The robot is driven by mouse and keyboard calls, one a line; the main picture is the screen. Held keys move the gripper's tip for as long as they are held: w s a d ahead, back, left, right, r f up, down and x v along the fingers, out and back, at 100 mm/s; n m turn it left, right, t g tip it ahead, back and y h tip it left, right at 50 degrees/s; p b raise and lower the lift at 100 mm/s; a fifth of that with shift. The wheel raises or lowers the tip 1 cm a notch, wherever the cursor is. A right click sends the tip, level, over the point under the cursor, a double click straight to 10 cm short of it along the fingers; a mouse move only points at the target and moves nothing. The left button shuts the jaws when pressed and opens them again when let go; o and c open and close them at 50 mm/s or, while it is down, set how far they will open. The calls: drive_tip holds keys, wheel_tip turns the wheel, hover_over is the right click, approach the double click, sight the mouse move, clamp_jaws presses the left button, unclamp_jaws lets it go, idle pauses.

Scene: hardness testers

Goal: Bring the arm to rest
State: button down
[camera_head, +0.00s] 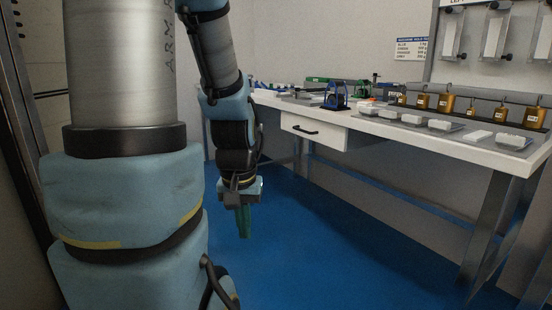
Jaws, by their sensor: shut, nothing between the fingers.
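My arm fills the left of the head view, with large grey and blue links close to the camera. Its far part hangs down in front of the left end of the workbench. My gripper (243,222) points downward over the blue floor, below the height of the bench top. Its greenish fingers are together, with nothing between them. It is apart from the bench and touches nothing that I can see.
The white workbench (400,133) runs along the back wall to the right, with a drawer (313,131). On it are a blue device (337,97), several brass weights (422,101) and white blocks on trays. The blue floor (340,250) before it is clear.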

wheel_tip(320, 180, up, 30)
drive_tip(key=p, duration=2.7)
drive_tip(key=shift+f, duration=0.2)
